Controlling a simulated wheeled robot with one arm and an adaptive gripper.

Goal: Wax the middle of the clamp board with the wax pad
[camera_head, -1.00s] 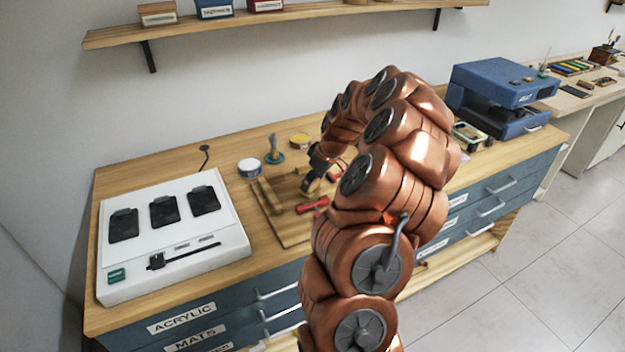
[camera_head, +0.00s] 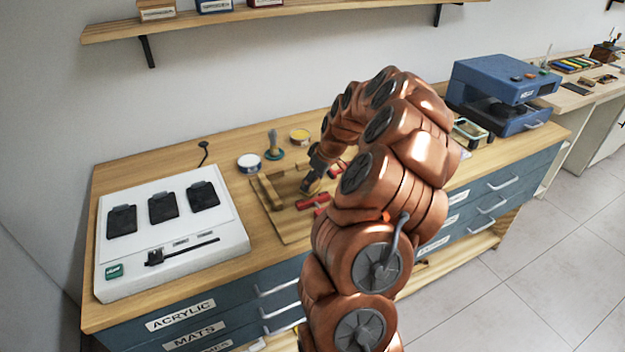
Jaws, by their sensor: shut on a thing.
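The clamp board (camera_head: 290,229) is a wooden board on the bench with a wooden bar along its left side and red clamp parts (camera_head: 313,200) at its front right. My gripper (camera_head: 310,187) is over the middle of the board, pointing down, shut on a small yellowish-brown pad, which I take for the wax pad (camera_head: 309,189). The pad is low at the board; I cannot tell whether it touches. My copper arm hides the board's right part.
A white panel (camera_head: 120,272) with several black pads stands at the left. A white round tin (camera_head: 249,162), a brush on a teal base (camera_head: 273,147) and a yellow tin (camera_head: 299,135) stand behind the board. A blue machine (camera_head: 495,85) is at the right. A shelf (camera_head: 300,16) hangs above.

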